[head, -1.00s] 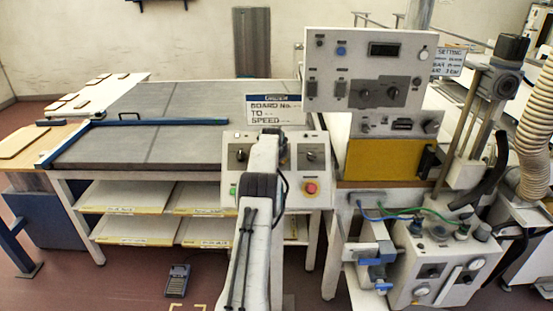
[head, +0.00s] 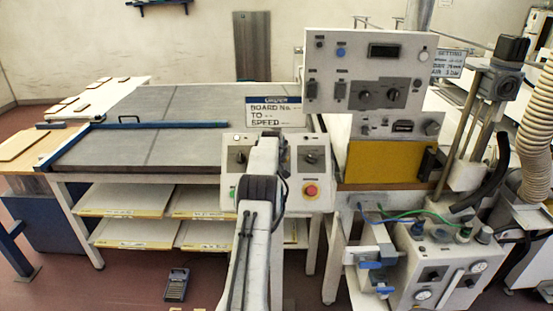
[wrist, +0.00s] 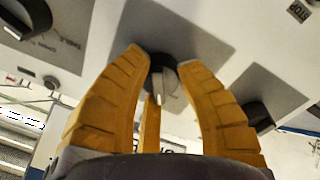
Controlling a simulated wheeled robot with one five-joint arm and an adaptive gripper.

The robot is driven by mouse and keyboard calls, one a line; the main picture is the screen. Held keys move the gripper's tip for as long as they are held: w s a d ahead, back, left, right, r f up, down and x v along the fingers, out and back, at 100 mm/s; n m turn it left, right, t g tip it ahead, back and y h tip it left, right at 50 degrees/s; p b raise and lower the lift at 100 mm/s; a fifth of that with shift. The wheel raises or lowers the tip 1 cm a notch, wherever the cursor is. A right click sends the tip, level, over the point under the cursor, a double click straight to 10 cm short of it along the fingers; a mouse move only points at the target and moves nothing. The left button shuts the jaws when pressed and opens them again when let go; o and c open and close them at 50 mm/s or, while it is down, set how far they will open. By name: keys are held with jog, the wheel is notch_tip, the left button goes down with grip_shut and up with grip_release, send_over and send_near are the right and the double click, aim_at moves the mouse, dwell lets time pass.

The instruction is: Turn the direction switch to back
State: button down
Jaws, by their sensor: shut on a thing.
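In the wrist view, a round black switch knob (wrist: 163,80) with a white pointer sits on a grey plate of a pale panel. Its pointer faces down in the picture. The orange fingers of my gripper (wrist: 165,72) close around this knob, touching or nearly touching its sides. Its lettering is mostly hidden behind the fingers, so I cannot read its positions. In the head view, my arm stands in front of the middle of the white control box (head: 239,196) and hides the gripper and this knob.
Neighbouring black knobs sit at upper left (wrist: 28,18) and lower right (wrist: 258,117) in the wrist view. In the head view, a red button (head: 310,190) is on the box's right. A sign (head: 274,112) stands behind the box. A yellow panel (head: 385,161) is to the right.

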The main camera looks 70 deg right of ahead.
jog(key=shift+w+r, duration=0.2)
jog(key=shift+r, duration=0.05)
jog(key=c, duration=1.3)
grip_release()
jog(key=shift+o, duration=1.4)
jog(key=shift+w+f, duration=0.1)
jog(key=shift+f, duration=0.05)
jog(key=shift+o, duration=1.1)
jog(key=shift+f, duration=0.1)
jog(key=shift+s, duration=0.2)
jog(key=v, duration=1.2)
